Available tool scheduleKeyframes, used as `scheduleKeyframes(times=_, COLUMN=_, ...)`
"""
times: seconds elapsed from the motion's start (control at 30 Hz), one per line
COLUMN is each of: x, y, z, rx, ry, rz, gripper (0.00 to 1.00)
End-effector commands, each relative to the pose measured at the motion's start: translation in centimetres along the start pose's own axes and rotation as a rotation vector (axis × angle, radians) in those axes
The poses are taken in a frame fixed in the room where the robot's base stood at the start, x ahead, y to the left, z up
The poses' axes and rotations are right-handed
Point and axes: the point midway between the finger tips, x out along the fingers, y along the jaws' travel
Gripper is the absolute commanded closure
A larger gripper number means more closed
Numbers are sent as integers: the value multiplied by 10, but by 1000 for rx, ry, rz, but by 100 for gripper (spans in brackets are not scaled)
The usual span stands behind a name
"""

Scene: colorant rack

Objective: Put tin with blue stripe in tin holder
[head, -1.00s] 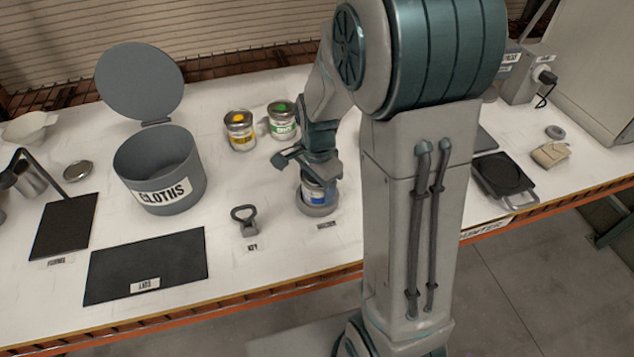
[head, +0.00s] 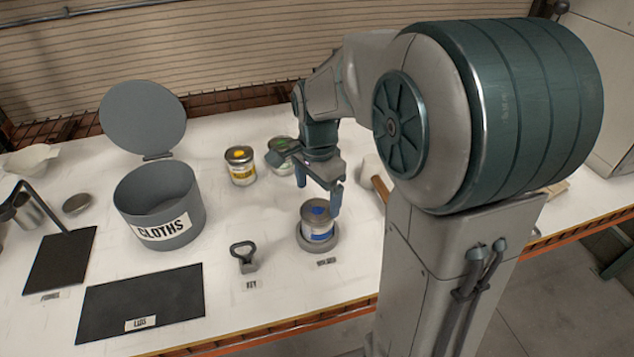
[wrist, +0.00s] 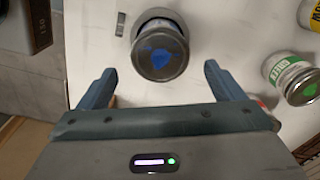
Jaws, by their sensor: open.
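The tin with the blue stripe (head: 318,222) stands in the round grey tin holder (head: 316,243) near the front of the bench. It looks upright, with a blue mark on its lid. In the wrist view the tin (wrist: 160,50) lies ahead of the fingers, and a grey part of the holder shows behind it. My gripper (head: 318,195) is open and empty, just above and behind the tin. In the wrist view my gripper (wrist: 155,88) has its fingers wide apart, with nothing between them.
A yellow-striped tin (head: 241,166) and a green-marked tin (head: 281,155) stand behind, to the left. A grey cloths bin (head: 160,205), a key tool (head: 244,256) and a dark lids mat (head: 140,300) are on the left. A wooden-handled object (head: 380,186) lies to the right.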

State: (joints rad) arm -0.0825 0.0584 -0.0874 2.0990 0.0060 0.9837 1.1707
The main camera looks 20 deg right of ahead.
Motion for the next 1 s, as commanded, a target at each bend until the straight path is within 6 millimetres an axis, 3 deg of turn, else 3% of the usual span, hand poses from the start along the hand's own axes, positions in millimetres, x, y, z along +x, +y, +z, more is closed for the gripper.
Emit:
scheduleKeyframes(times=0.23, x=-26, y=1, z=1, rx=-10, ry=1, rz=-3, gripper=12)
scheduleKeyframes(times=0.37, x=-35, y=14, z=6, rx=-113, ry=9, rz=-30, gripper=12)
scheduleKeyframes(times=0.7, x=-49, y=96, z=39, rx=-801, ry=143, rz=-155, gripper=12)
scheduleKeyframes(times=0.83, x=-46, y=118, z=49, rx=-1013, ry=205, rz=-170, gripper=12)
scheduleKeyframes(times=1.0, x=-42, y=131, z=55, rx=-1156, ry=252, rz=-172, gripper=12)
